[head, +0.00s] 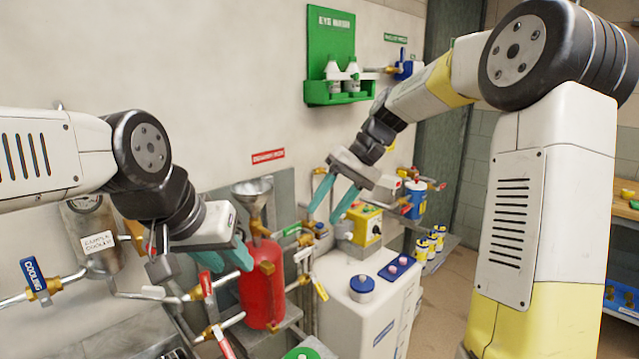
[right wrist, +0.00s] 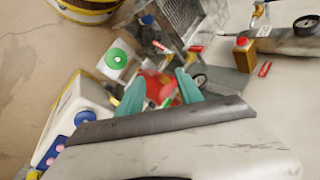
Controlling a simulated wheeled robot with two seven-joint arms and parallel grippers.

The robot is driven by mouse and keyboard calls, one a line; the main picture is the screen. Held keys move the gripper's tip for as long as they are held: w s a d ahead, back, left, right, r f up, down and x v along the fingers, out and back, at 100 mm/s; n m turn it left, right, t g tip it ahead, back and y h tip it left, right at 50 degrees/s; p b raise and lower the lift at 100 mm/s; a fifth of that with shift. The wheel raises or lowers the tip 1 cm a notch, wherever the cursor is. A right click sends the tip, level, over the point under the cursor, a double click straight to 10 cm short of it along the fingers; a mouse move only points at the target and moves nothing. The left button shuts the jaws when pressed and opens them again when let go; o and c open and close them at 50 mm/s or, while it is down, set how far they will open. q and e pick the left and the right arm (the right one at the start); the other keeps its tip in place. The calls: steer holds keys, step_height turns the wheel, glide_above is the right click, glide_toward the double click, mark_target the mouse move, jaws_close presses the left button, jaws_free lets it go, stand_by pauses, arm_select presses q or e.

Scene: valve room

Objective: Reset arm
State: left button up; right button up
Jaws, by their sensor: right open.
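My right gripper (head: 325,214) is open in the middle of the head view, its teal fingers apart and pointing down. It hangs in front of the wall, by the yellow box, with nothing seen between its fingers. The right wrist view also shows its two fingers (right wrist: 160,84) spread, with a red object behind them. My left gripper (head: 226,258) is at the left, with its teal fingers in front of or beside the red cylinder (head: 261,290). Its fingertips overlap the pipework there, so its opening and any contact are unclear.
A yellow box with a green button (head: 366,226) and a white cabinet (head: 362,312) stand below my right gripper. Red-handled valves (head: 207,286) and a blue "cooling" handle (head: 34,275) are at left. A green eye wash shelf (head: 338,92) hangs above.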

steer(key=s+d+m+t+h, duration=0.1)
steer(key=s+d+t, duration=0.3)
steer(key=s, duration=0.6)
steer(key=s+d+m+t+h, duration=0.1)
steer(key=s+d+t+h, duration=0.2)
steer(key=s+d, duration=0.5)
steer(key=shift+s+d+r+t, duration=0.2)
steer(key=shift+s+d+t, duration=0.15)
steer(key=shift+s, duration=0.7)
